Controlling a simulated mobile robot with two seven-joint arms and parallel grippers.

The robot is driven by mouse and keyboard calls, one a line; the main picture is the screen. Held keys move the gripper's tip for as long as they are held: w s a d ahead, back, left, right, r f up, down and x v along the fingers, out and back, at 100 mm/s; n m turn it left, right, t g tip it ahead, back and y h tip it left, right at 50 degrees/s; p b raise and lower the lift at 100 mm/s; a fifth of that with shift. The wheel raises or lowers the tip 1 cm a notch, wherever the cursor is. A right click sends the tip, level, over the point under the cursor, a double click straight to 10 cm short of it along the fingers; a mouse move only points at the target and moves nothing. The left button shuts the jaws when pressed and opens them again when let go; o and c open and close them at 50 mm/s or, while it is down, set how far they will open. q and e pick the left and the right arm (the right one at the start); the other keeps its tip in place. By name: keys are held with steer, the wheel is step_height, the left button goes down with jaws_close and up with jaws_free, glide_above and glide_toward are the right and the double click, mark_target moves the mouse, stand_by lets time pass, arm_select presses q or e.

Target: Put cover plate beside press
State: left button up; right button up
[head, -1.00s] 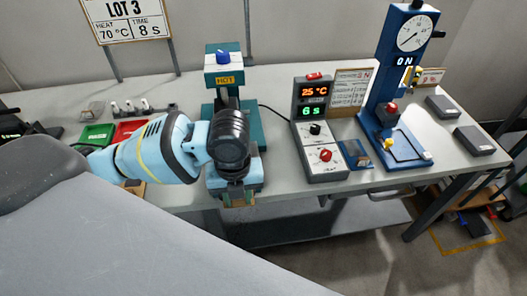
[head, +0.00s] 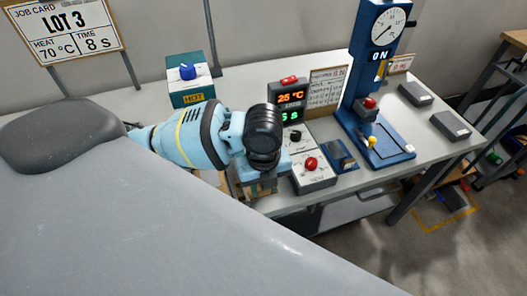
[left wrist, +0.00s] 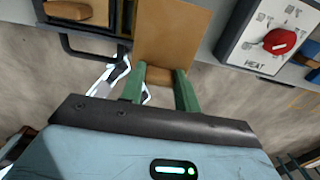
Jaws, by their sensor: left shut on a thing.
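My left gripper (left wrist: 160,88) has green fingers shut on a flat tan plate, which looks like the cover plate (left wrist: 172,30). The plate extends forward from the fingers in the left wrist view. In the head view my wrist (head: 262,140) hangs over the front of the bench, just left of the control box, and hides most of the plate. A tall blue press with a dial (head: 366,85) stands further right. My right gripper is not in view.
The control box (head: 313,172), reading 25 °C, has a red knob that shows in the left wrist view (left wrist: 279,41). A small blue tray (head: 340,155) lies right of it. Two dark grey blocks (head: 415,94) (head: 451,125) lie at the bench's right. The bench's front edge is close.

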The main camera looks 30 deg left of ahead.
arm_select(q)
steer(key=shift+w+a+f+b, duration=0.15)
steer(key=shift+w+a+f, duration=0.65)
steer(key=shift+w+a, duration=1.05)
steer(key=shift+w+a+f+b, duration=0.1)
steer(key=shift+w+a+f, duration=0.95)
steer(key=shift+w, duration=1.45)
steer(key=shift+w+a+f+b, duration=0.15)
steer(key=shift+w+a+f, duration=0.45)
steer(key=shift+w+a, duration=1.35)
steer(key=shift+w+d, duration=0.2)
steer(key=shift+d, duration=0.05)
steer(key=shift+f, duration=0.4)
steer(key=shift+f, duration=0.25)
steer(key=o, duration=1)
steer(key=shift+c, duration=0.2)
